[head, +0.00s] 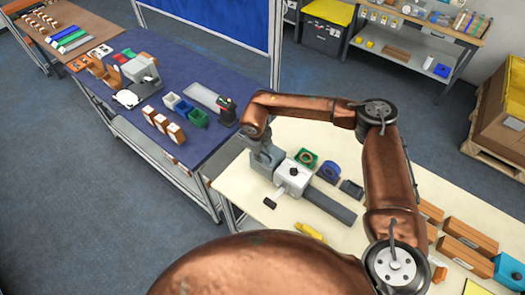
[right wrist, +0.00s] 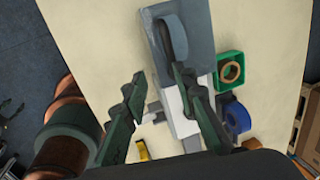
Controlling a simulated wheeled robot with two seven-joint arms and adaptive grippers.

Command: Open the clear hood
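A small grey and white device stands on the cream table, with a white body (head: 291,179) and a dark knob on top. A smooth grey block-shaped part (head: 264,161) adjoins its far left side. It shows at the top of the right wrist view (right wrist: 201,30), with a rounded blue-grey piece on it. I cannot tell for sure which part is the clear hood. My right gripper (head: 264,143) is just above the grey part. In the right wrist view its two dark fingers (right wrist: 160,72) are apart with nothing between them; contact is unclear. My left gripper is not in view.
A green tray (head: 306,158) with a brown ring and a blue roll (head: 327,172) lie right of the device. A dark grey strip (head: 330,206) and a yellow object (head: 309,231) lie nearer. Brown boxes (head: 468,236) stand at right. A blue table (head: 190,80) is at left.

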